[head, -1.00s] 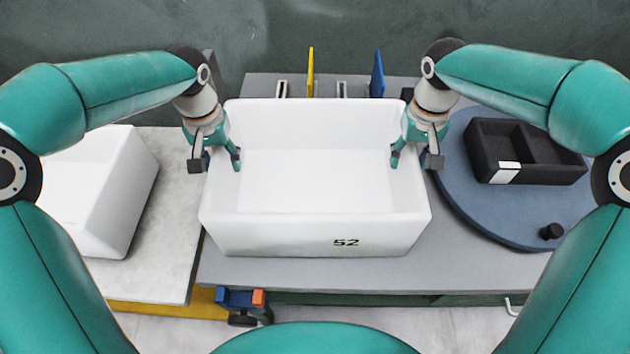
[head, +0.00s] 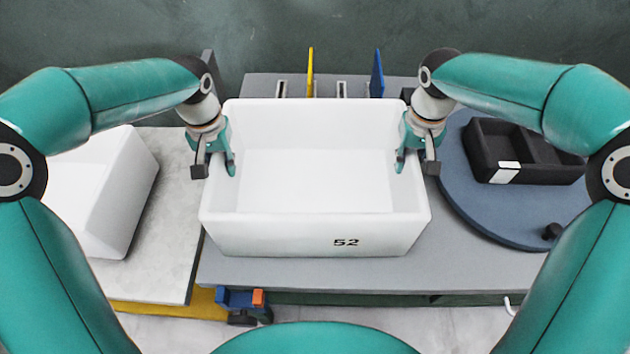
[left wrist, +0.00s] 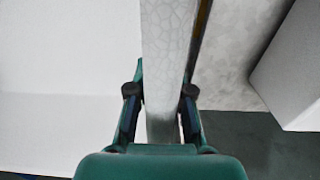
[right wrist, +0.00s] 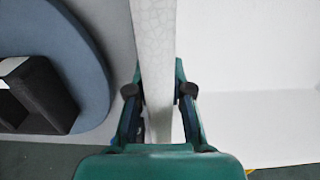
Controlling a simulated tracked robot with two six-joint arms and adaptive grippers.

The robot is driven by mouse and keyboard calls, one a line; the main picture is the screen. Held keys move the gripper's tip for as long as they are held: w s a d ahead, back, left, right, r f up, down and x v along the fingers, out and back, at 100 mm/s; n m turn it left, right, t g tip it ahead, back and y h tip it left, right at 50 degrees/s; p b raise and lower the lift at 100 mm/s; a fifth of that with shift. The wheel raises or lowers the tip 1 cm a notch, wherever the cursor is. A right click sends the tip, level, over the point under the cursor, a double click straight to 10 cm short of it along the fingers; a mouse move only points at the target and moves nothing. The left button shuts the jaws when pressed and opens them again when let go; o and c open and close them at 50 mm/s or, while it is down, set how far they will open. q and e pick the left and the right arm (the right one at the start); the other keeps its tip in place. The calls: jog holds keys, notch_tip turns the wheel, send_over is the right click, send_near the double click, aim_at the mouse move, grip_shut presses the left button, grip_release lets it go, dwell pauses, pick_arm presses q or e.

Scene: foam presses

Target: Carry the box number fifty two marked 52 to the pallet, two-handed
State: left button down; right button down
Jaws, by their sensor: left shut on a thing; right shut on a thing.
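The white foam box marked 52 (head: 315,235) stands upright and empty on the grey table, its number on the near wall. My left gripper (head: 215,168) is shut on the box's left wall, one finger inside and one outside. The left wrist view shows that wall (left wrist: 165,60) between the fingers (left wrist: 160,92). My right gripper (head: 415,166) is shut on the right wall in the same way. That wall (right wrist: 155,50) also lies between the fingers (right wrist: 160,92) in the right wrist view. The pallet cannot be made out for certain.
Another white foam box (head: 110,190) stands on a pale slab (head: 165,270) at the left, with yellow below. A blue round turntable (head: 470,205) at the right bears a black divided tray (head: 525,172). Yellow (head: 310,72) and blue (head: 377,75) upright pieces stand behind the box.

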aim_at(413, 151)
pick_arm(q)
jog(key=shift+r, duration=0.15)
pick_arm(e)
jog(key=shift+r, duration=0.15)
